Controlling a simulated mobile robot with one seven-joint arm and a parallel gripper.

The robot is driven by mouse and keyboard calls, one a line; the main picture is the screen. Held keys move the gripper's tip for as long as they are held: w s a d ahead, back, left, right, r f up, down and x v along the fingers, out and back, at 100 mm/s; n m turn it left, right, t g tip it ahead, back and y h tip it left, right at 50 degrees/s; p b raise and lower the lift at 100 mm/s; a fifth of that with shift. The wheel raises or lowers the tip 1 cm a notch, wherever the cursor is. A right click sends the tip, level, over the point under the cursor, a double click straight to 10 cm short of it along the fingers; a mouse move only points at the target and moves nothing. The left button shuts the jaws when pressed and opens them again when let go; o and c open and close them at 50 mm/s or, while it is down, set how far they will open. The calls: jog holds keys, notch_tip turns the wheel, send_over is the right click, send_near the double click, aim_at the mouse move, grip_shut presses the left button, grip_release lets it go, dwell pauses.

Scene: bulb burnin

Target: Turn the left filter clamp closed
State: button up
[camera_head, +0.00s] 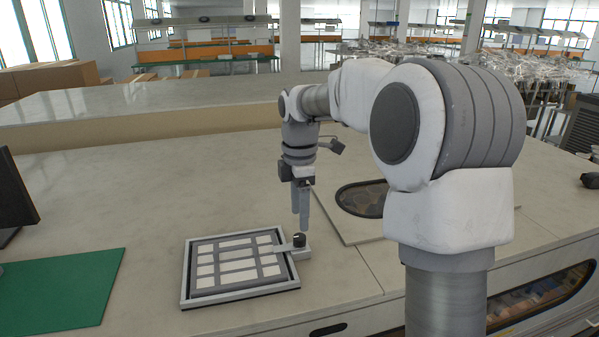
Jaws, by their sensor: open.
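A square filter frame (186,270) with a grey rim and a grid of white panels lies on the counter. At its right edge is a clamp (299,241) with a dark round knob on a light block; a flat light arm reaches from it over the frame's edge. No second clamp can be made out. My gripper (303,222) points down just above the knob, its fingers seen nearly edge-on, so the gap between them is hard to see. It is open, and nothing shows in it. Whether the fingers touch the knob cannot be told.
A green mat (62,288) and a dark monitor edge (14,195) are at the left. A dark oval opening in a pale panel (361,199) lies right of my gripper, partly behind my arm. A raised ledge (170,95) runs behind.

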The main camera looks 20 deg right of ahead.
aim_at(299, 236)
notch_tip(299, 236, up, 11)
dwell(0.3)
jog(key=shift+r, duration=0.1)
